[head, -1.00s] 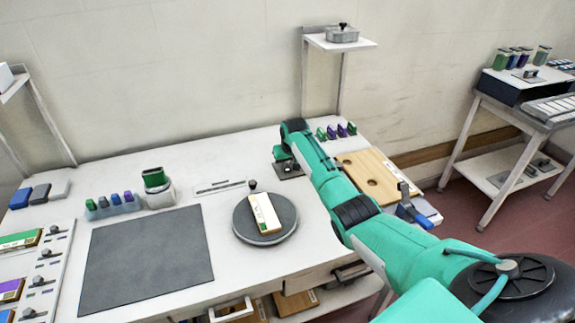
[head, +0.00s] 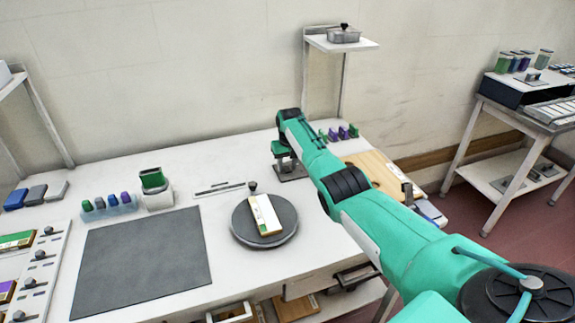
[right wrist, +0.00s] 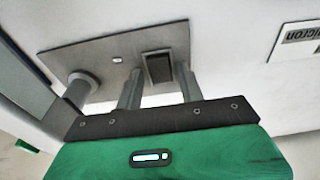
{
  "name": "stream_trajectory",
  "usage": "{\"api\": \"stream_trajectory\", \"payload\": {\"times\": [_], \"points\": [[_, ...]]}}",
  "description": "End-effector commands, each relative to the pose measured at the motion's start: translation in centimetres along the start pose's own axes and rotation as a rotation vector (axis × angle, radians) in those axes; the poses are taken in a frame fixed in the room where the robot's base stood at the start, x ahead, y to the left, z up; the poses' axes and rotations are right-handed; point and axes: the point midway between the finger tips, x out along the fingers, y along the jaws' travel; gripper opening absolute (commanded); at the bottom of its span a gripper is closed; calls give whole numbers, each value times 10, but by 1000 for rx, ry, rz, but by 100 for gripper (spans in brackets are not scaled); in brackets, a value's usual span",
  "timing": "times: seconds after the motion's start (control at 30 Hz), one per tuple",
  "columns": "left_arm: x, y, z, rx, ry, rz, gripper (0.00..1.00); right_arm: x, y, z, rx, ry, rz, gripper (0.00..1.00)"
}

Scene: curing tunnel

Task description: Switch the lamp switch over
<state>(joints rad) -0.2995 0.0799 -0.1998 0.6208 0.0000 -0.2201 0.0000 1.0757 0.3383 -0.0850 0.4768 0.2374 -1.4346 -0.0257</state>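The lamp switch shows in the right wrist view as a dark rocker (right wrist: 159,68) on a grey plate (right wrist: 75,55). A small light mark (right wrist: 117,60) and a round grey post (right wrist: 78,90) are also on the plate. In the head view the plate (head: 293,175) lies at the back of the white table, largely under my right gripper (head: 287,163). In the right wrist view the two fingers of my right gripper (right wrist: 160,82) are apart, one on each side of the rocker. Contact with it cannot be told. My left gripper is out of view.
A round grey turntable (head: 250,238) with a white-topped block (head: 265,214) stands in front. A dark mat (head: 140,265) lies left. Small green and purple pieces (head: 343,133) and a wooden board (head: 362,168) lie right of the gripper. A shelf (head: 340,44) stands behind.

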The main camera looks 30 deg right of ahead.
Motion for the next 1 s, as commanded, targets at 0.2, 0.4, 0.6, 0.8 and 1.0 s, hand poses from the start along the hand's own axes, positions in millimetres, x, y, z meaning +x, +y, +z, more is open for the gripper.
{"api": "stream_trajectory", "payload": {"times": [0.2,0.4,0.6,0.8,1.0], "points": [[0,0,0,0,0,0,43,0,0,0,0,-1,0,45],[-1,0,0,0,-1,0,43,-4,0,0,0,0,0,45],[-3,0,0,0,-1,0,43,-27,1,0,-1,1,0,45],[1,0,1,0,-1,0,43,-70,0,-1,0,5,0,45],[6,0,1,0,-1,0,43,-111,0,0,0,3,0,45]]}}
